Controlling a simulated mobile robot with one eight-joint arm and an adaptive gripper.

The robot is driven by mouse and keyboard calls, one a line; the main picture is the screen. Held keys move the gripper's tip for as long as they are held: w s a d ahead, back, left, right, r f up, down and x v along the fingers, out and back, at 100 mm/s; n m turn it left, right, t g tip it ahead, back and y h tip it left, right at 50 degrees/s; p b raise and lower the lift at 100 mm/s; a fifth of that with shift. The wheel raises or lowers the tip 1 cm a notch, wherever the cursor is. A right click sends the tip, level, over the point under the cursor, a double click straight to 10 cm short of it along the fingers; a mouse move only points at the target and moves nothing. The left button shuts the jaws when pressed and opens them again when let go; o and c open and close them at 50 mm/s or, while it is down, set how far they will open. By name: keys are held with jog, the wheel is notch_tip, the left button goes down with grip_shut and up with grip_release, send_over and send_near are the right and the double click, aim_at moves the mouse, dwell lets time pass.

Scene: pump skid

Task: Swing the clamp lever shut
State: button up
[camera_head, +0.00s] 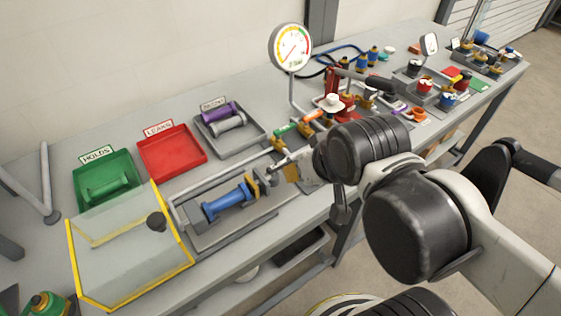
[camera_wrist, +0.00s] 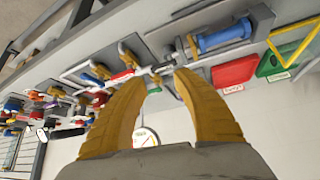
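My gripper (camera_wrist: 160,80) has its two yellow fingers spread apart in the wrist view. A small grey metal piece (camera_wrist: 162,69) shows between the fingertips; I cannot tell whether it is the clamp lever or whether a finger touches it. In the head view my arm hides much of my gripper (camera_head: 280,174), which is beside the right end of the blue cylinder (camera_head: 226,203). No clamp lever can be made out for certain.
A clear guard with yellow edges (camera_head: 74,262) stands left of the fixture. Green (camera_head: 88,202), red (camera_head: 172,154) and grey (camera_head: 259,132) trays lie behind. A pressure gauge (camera_head: 290,47) rises at the back. Valves and fittings crowd the bench to the right.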

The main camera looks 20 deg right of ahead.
jog(key=shift+w+r, duration=0.1)
jog(key=c, duration=0.5)
jog(key=shift+n+g, duration=0.6)
jog(key=shift+g, duration=0.1)
jog(key=w+p, duration=0.1)
jog(key=w, duration=0.1)
jog(key=w+r+p, duration=0.1)
jog(key=w, duration=0.2)
jog(key=w+r+p, duration=0.1)
jog(key=w+p, duration=0.1)
jog(key=shift+w+r, duration=0.25)
jog(key=shift+w, duration=0.1)
grip_shut()
jog(key=w+f+n+g+y+p, duration=0.1)
jog(key=w+f+p, duration=0.3)
jog(key=w, duration=0.6)
jog(key=shift+d+f+n+g+p, duration=0.35)
jog(key=shift+f+n+g, duration=0.05)
jog(key=shift+f+g, duration=0.25)
